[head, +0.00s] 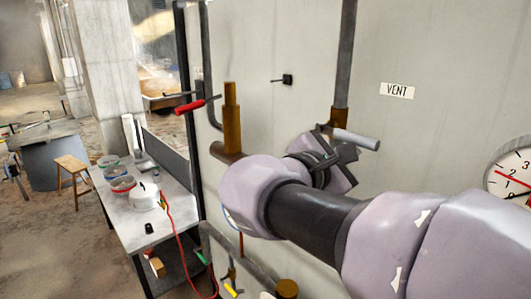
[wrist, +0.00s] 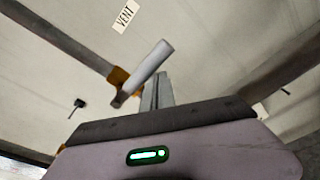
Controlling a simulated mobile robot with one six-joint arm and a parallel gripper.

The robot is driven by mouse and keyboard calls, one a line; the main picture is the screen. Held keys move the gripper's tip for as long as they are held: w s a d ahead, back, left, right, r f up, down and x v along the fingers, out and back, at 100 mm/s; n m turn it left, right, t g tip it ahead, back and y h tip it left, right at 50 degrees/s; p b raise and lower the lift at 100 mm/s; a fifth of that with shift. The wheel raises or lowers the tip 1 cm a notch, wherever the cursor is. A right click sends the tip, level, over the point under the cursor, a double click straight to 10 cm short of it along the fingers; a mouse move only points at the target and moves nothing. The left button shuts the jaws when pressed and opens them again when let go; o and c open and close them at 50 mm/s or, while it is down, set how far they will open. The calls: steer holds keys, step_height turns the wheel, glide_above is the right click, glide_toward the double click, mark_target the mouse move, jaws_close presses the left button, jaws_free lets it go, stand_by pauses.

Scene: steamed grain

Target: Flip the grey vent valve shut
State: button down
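The grey vent valve handle (head: 355,139) sticks out to the right, tilted slightly down, across the line of its vertical pipe. Its brass-brown body (head: 340,117) is on that pipe, left of the VENT label (head: 397,91). In the wrist view the grey handle (wrist: 148,73) runs diagonally from the brown fitting (wrist: 118,78). My gripper (head: 345,155) is just below the handle in the head view. In the wrist view my gripper's fingers (wrist: 158,92) look together, with nothing seen between them, beside the handle. Whether they touch it is unclear.
A red-handled valve (head: 190,107) is at the left by a brown pipe stub (head: 231,108). A gauge (head: 512,172) is at the right edge. Low pipes carry a yellow handle (head: 231,290). A workbench (head: 138,232) with bowls stands at the left. The wall around the label is clear.

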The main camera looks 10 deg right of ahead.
steer(key=shift+r, duration=0.55)
step_height(320, 180, down, 5)
steer(key=b, duration=0.4)
steer(key=v, duration=0.9)
steer(key=shift+w+a+r+b, duration=0.25)
steer(key=shift+a+b, duration=0.1)
